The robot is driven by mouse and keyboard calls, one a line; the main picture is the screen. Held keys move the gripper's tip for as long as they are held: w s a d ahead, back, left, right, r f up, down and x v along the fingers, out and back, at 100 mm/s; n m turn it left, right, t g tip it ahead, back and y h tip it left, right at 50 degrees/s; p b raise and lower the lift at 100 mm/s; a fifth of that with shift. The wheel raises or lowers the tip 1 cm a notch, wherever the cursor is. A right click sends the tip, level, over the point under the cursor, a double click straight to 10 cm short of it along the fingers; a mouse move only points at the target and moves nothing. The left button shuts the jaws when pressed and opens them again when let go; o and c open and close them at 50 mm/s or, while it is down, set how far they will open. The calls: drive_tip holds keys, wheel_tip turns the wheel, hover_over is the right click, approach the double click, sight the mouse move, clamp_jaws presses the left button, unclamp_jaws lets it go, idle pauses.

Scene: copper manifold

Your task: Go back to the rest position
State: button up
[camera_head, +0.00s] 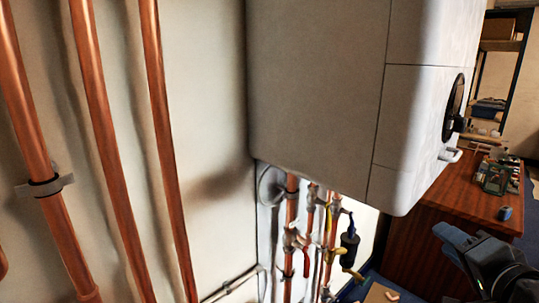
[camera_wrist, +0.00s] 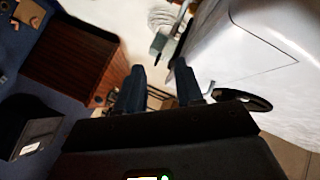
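My gripper (camera_wrist: 160,80) shows two dark blue fingers in the wrist view, set apart with nothing between them. In the head view my gripper (camera_head: 450,240) is at the lower right edge, partly cut off, with a blue finger pointing up and left. It appears in front of the wooden desk, right of and below the white boiler (camera_head: 315,80). The boiler's pale casing (camera_wrist: 250,55) also fills the upper right of the wrist view. The copper manifold (camera_head: 310,235) with its valves hangs below the boiler; no contact with my gripper shows.
Tall copper pipes (camera_head: 100,130) run along the wall at the left. A wooden desk (camera_head: 420,225) with tools on it stands at the right, a shelf rack (camera_head: 500,60) behind it. A dark round wheel (camera_head: 455,108) juts from the boiler's side.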

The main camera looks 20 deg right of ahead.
drive_tip(key=s+a+f+n+y, duration=0.2)
drive_tip(key=s+a+f+n, duration=0.6)
drive_tip(key=s+a+f, duration=0.4)
drive_tip(key=s+a+r+n+y, duration=0.1)
drive_tip(key=s+a+n, duration=0.3)
drive_tip(key=s, duration=0.3)
drive_tip(key=s+a+n+y, duration=0.2)
drive_tip(key=s+a+n, duration=0.2)
drive_tip(key=s+a, duration=0.2)
drive_tip(key=shift+s+r+y, duration=0.3)
drive_tip(key=shift+s+r, duration=0.05)
drive_tip(key=shift+s, duration=0.6)
